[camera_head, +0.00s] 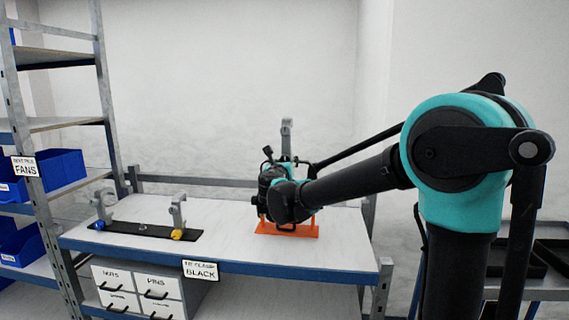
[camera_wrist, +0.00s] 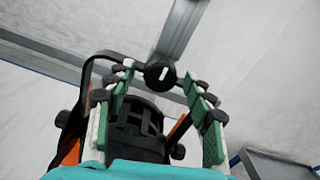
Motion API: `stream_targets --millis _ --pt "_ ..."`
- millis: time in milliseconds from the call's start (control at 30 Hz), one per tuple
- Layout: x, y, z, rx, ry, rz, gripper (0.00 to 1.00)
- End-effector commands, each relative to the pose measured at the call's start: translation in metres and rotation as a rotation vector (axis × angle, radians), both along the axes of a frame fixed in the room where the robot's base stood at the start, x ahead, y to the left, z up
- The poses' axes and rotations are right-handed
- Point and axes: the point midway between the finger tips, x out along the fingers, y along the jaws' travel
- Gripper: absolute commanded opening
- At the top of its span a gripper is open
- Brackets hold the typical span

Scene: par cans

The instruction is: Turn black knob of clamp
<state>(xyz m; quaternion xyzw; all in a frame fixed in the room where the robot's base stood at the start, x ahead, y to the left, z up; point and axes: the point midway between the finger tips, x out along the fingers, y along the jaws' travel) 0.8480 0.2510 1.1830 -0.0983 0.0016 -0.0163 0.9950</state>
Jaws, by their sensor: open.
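The black knob (camera_wrist: 160,74) with a white mark sits on the end of a grey metal clamp (camera_wrist: 178,32) in the wrist view. In the head view the grey clamp (camera_head: 287,128) rises behind my arm over an orange base (camera_head: 302,230), and its knob cannot be made out. My gripper (camera_wrist: 165,88) is open, its green-padded fingers on the left and right of the knob with gaps on both sides. I cannot tell how deep the knob lies between the fingertips. In the head view my gripper (camera_head: 280,165) is partly hidden by my wrist.
On the white workbench (camera_head: 225,225), a black plate (camera_head: 147,231) at left bears two more grey clamps with a blue knob (camera_head: 99,225) and a yellow knob (camera_head: 177,234). A sign (camera_head: 201,271) on the front edge reads BLACK. A shelf rack with blue bins (camera_head: 60,167) stands left.

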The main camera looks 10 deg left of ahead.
Motion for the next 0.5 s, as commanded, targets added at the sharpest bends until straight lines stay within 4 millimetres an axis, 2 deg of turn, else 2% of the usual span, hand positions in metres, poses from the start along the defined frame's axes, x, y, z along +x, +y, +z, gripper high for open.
stream_targets --millis 133,500 --pt "-0.0002 0.0000 0.0000 0.000 0.000 0.000 0.53" --pt "-0.0004 -0.0001 0.0001 0.000 0.000 0.000 0.07"
